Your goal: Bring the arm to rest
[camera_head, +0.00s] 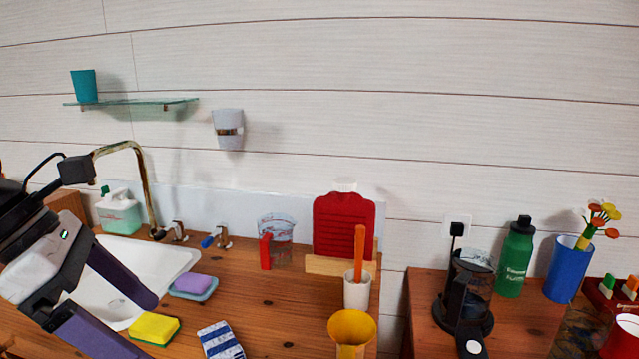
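My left gripper (145,327) comes in from the left over the sink. Its two dark purple fingers are spread apart, with nothing held between them. A yellow sponge with a green layer (156,327) lies on the wooden counter just beyond the fingertips in the picture; I cannot tell how far above the counter the fingers are. The gripper and arm hide part of the white sink (178,262). My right gripper is not in view.
Near the gripper are a purple sponge on a blue dish (194,286), a striped cloth (220,341), a soap bottle (119,213) and a brass faucet (144,185). A measuring cup (277,243), red board (343,225) and yellow funnel-shaped item (352,328) stand farther right.

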